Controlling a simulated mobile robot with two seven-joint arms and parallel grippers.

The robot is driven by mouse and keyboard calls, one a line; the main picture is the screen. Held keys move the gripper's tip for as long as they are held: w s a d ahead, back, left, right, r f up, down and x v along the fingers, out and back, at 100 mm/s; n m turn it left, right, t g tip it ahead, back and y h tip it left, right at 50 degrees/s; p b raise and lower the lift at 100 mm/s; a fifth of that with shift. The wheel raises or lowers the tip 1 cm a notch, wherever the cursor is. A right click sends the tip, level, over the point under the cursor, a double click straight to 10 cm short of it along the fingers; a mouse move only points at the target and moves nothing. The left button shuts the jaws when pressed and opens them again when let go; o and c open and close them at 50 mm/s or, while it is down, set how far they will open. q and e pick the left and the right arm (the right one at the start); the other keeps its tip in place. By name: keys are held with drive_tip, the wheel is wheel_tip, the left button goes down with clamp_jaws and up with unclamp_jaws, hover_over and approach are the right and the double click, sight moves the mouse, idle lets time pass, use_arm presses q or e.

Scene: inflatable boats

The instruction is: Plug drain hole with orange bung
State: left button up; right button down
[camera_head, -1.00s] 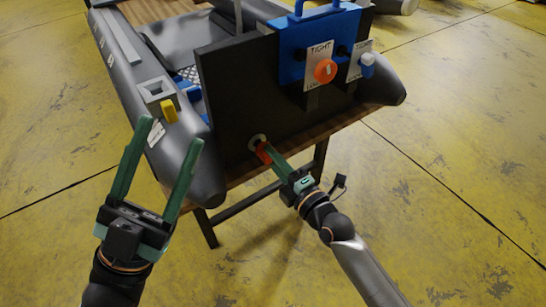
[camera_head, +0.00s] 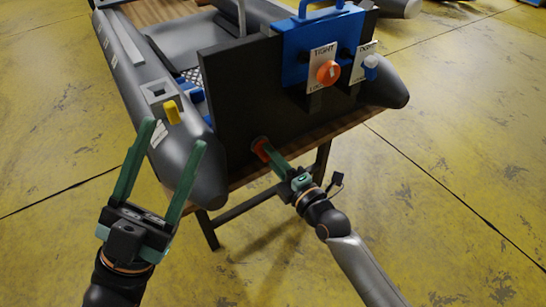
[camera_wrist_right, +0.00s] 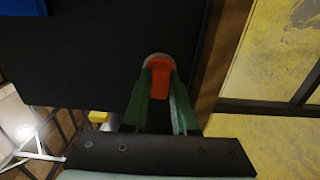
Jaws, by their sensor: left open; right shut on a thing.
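The orange bung (camera_head: 260,146) is at the drain hole low on the boat's black transom (camera_head: 228,105). My right gripper (camera_head: 268,153) is shut on the bung. In the right wrist view the bung (camera_wrist_right: 159,78) sits between the green fingers (camera_wrist_right: 158,90), with a pale rim of the drain hole (camera_wrist_right: 158,58) showing around its top. The bung covers the hole; how deep it sits I cannot tell. My left gripper (camera_head: 175,145) is open and empty, with its fingers in front of the grey left tube.
The boat's grey tubes (camera_head: 195,165) flank the transom, on a wooden table (camera_head: 335,125). A blue bracket with an orange knob (camera_head: 328,73) and labels is clamped to the transom. A yellow valve part (camera_head: 172,112) is on the left tube. Yellow floor is open at right.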

drive_tip(key=shift+w+a, duration=0.15)
drive_tip(key=c, duration=0.6)
unclamp_jaws()
